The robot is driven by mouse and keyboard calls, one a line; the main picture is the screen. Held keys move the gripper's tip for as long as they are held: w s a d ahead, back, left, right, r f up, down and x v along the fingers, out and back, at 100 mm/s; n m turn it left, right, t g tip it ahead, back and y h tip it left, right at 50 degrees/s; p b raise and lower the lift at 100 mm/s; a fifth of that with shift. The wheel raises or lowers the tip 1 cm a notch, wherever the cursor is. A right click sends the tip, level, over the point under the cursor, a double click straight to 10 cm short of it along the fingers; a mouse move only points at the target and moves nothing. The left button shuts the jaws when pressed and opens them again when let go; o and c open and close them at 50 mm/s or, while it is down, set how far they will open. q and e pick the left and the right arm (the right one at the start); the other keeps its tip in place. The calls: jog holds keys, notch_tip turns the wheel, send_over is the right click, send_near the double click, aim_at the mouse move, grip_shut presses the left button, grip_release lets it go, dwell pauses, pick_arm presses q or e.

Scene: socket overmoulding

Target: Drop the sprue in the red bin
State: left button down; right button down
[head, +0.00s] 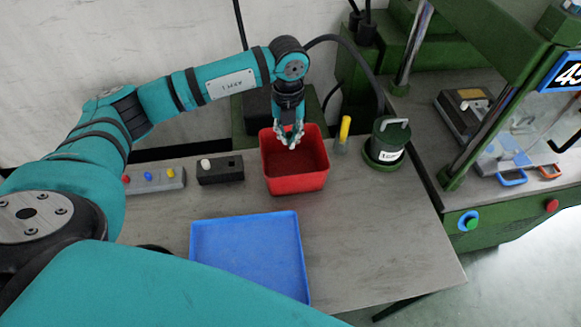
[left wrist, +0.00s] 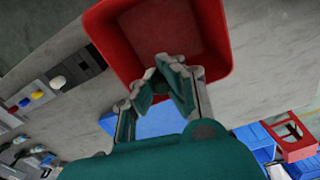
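The red bin (head: 296,184) stands on the grey bench in the head view, and its open inside looks empty from here. My left gripper (head: 291,140) points down over the bin's far part. In the left wrist view, the fingertips (left wrist: 161,70) of this gripper lie close together in front of the bin (left wrist: 109,38). I cannot make out a sprue in either view. Whether something thin sits between the fingertips is too small and dark to tell. My right gripper is not in view.
A blue tray (head: 245,222) lies in front of the bin. A black box (head: 220,172) and a button panel (head: 155,180) stand left of it. A yellow-handled tool (head: 344,130) and a green canister (head: 386,143) stand right. The bench's right front is clear.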

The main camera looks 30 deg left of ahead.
pick_arm(q)
jog(key=shift+f, duration=0.1)
jog(key=c, duration=1.4)
grip_release()
notch_tip(320, 180, up, 12)
jog(key=shift+s+f, duration=0.1)
